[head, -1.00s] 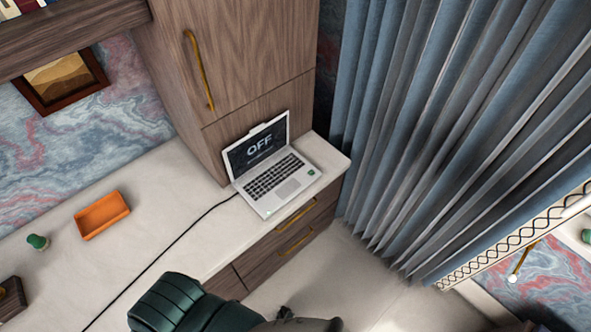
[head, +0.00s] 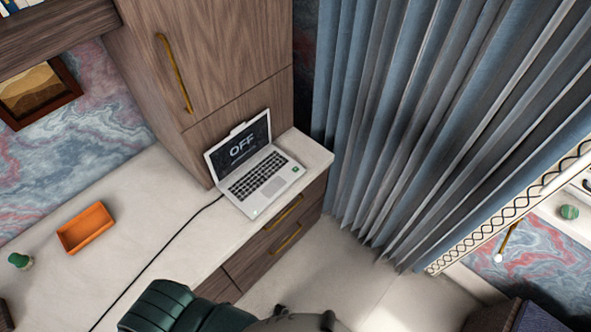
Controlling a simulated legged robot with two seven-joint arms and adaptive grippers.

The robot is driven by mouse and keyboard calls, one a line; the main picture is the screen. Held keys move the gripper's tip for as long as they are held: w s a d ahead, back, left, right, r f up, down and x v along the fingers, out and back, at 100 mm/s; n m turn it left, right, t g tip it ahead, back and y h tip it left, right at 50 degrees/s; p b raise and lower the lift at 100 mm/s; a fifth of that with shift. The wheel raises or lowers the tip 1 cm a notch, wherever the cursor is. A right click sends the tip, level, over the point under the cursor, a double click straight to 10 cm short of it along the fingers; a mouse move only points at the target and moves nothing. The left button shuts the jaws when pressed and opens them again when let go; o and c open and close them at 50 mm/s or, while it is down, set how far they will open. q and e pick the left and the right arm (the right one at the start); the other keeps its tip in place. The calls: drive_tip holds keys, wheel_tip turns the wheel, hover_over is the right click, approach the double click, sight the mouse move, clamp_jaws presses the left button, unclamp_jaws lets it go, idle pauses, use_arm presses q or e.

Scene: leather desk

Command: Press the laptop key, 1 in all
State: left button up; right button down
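An open silver laptop (head: 262,198) stands at the right end of the pale desk. Its screen (head: 240,145) reads "OFF" in white letters on a dark ground. Neither of my grippers is clearly visible, and nothing touches the laptop. A grey-brown shape is cut off at the bottom edge, and I cannot tell what it is.
A dark green padded chair (head: 170,308) stands in front of the desk (head: 165,200). An orange tray (head: 85,229) and a small green object (head: 20,261) lie left. A black cable (head: 165,245) runs to the laptop. A wooden cabinet (head: 205,60) stands behind; blue curtains (head: 400,110) hang right.

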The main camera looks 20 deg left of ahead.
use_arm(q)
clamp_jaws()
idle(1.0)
